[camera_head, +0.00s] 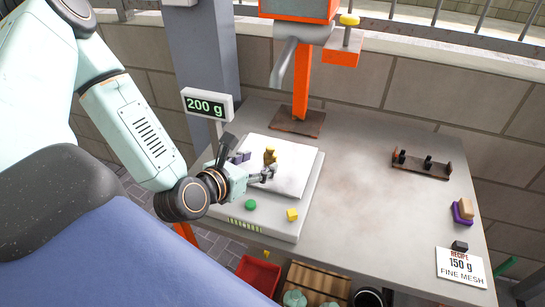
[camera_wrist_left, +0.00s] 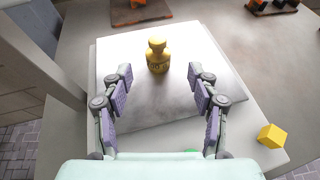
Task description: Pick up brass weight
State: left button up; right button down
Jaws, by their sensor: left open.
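The brass weight (camera_head: 270,156) is a small golden knobbed cylinder standing upright on the white scale plate (camera_head: 297,170). In the left wrist view the weight (camera_wrist_left: 157,57) stands just beyond my left gripper's fingertips, centred between them. My left gripper (camera_head: 254,167) is open, with its two purple-padded fingers spread wide; the wrist view shows the gap between the fingers (camera_wrist_left: 160,80) empty. The scale display (camera_head: 206,105) reads 200 g. My right gripper is in neither view.
A green button (camera_head: 250,205) and a yellow cube (camera_head: 292,215) are on the scale's front. An orange post (camera_head: 301,85) stands behind the scale. A black-pegged rack (camera_head: 422,165) and a recipe sign (camera_head: 461,267) are at the right. The table's middle is clear.

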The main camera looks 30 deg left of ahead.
aim_at(266, 157)
pick_arm(q)
jog(key=shift+w+a+f, duration=0.1)
jog(key=shift+w+f, duration=0.15)
jog(key=shift+w, duration=0.3)
jog(key=shift+b+x, duration=0.5)
jog(key=shift+x, duration=1.55)
jog(key=shift+r, duration=0.1)
jog(key=shift+a, duration=0.15)
jog(key=shift+c, duration=0.4)
